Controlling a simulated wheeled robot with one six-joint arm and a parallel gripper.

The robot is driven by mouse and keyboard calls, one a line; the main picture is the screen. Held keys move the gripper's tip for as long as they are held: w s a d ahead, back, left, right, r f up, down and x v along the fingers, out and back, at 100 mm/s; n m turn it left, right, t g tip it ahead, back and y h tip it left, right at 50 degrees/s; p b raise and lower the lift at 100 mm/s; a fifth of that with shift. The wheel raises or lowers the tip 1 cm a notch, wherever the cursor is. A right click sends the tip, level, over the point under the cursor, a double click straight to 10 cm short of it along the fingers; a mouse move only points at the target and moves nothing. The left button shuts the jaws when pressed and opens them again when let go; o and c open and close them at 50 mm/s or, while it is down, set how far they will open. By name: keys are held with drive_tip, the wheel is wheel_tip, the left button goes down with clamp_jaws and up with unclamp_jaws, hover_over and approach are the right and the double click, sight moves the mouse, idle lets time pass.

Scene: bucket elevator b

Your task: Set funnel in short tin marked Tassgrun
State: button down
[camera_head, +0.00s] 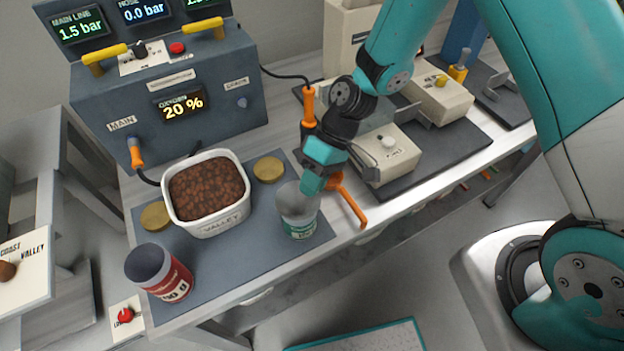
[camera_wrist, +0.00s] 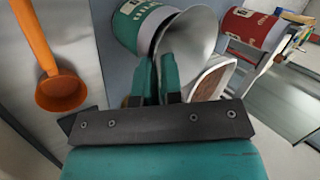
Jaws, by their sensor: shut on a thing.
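The grey funnel (camera_head: 291,197) is at the mouth of the green-labelled tin (camera_head: 300,229), wide end up. The wrist view shows the funnel (camera_wrist: 190,38) as a flared cone against the tin (camera_wrist: 135,24); its spout is hidden. I cannot tell whether it rests fully on the rim. My gripper (camera_head: 309,190) is shut on the funnel's edge; its fingers (camera_wrist: 158,78) show in the wrist view. The label's small print is unreadable. A red-labelled tin (camera_head: 172,283) stands open at the mat's front left; it also shows in the wrist view (camera_wrist: 250,27).
A white square tub (camera_head: 208,223) of brown granules stands left of the green tin, with brass lids (camera_head: 268,169) nearby. An orange scoop (camera_head: 349,203) lies close right of my gripper. A control box (camera_head: 170,100) stands behind; the bench edge is close in front.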

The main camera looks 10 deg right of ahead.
drive_tip(key=c, duration=1.2)
unclamp_jaws()
drive_tip(key=shift+r+p, duration=3.1)
drive_tip(key=shift+r, duration=0.85)
drive_tip(key=s+d+r+t+h+b, duration=0.1)
drive_tip(key=s+r, duration=0.1)
drive_tip(key=r, duration=0.5)
drive_tip(key=s+d+r+t+b, duration=0.1)
drive_tip(key=s+r+b, duration=0.1)
drive_tip(key=r, duration=0.5)
drive_tip(key=s+d+r+t, duration=0.1)
drive_tip(key=s+r, duration=0.1)
drive_tip(key=s, duration=0.1)
drive_tip(key=s+d+r+b, duration=0.1)
drive_tip(key=s+d+r, duration=0.1)
drive_tip(key=s, duration=0.1)
drive_tip(key=s+d+r+t, duration=0.1)
drive_tip(key=s, duration=0.2)
drive_tip(key=shift+d+r+t+h+b, duration=0.25)
drive_tip(key=shift+r+t+h+b, duration=0.05)
drive_tip(key=shift+r+h+b, duration=0.1)
